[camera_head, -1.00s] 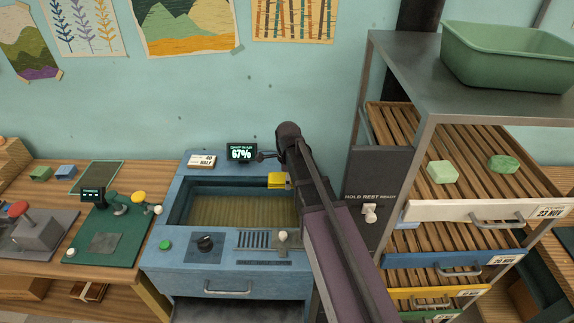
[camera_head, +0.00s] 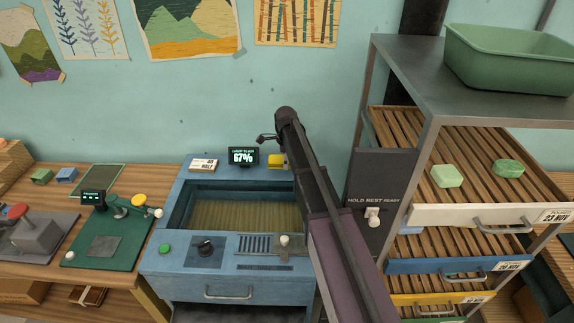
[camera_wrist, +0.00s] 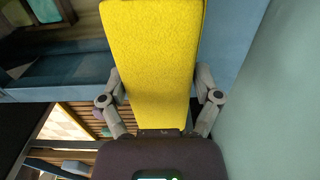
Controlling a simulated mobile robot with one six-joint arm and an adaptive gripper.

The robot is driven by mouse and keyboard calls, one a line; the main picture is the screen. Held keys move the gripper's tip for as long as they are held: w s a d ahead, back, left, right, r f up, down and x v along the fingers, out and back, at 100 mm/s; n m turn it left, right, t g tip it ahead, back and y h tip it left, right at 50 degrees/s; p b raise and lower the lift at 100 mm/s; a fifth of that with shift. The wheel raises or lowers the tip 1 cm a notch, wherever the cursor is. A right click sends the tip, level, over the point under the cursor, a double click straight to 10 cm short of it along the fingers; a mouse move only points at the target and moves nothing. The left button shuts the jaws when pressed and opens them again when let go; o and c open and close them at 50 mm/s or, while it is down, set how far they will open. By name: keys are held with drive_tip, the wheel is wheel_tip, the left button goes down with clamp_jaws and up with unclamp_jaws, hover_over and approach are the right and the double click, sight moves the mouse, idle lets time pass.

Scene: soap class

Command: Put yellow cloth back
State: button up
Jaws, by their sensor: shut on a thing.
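The yellow cloth (camera_wrist: 153,60) fills the middle of the wrist view as a flat, upright-looking yellow block between the two fingers. My gripper (camera_wrist: 158,98) is shut on it, one grey finger on each side. In the head view the yellow cloth (camera_head: 276,161) is a small yellow patch at the back right of the blue machine, beside the display. My arm hides the gripper there and part of the cloth. I cannot tell whether the cloth touches the machine's rim.
The blue machine has an open basin (camera_head: 240,207), a display (camera_head: 243,157) reading 67% and a small card (camera_head: 203,165). A slatted drying rack (camera_head: 450,215) with green soaps stands to the right. A green tub (camera_head: 508,58) sits on top. A wooden bench with tools is left.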

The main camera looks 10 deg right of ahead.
drive_tip(key=shift+w+f, duration=0.1)
drive_tip(key=shift+w, duration=0.55)
drive_tip(key=shift+w, duration=0.15)
drive_tip(key=shift+w, duration=0.25)
drive_tip(key=shift+w+d+f+b, duration=0.1)
drive_tip(key=shift+w+f+b, duration=0.2)
drive_tip(key=shift+f+b, duration=1.5)
drive_tip(key=shift+b, duration=0.05)
drive_tip(key=shift+f, duration=0.2)
drive_tip(key=o, duration=0.8)
drive_tip(key=shift+r, duration=0.25)
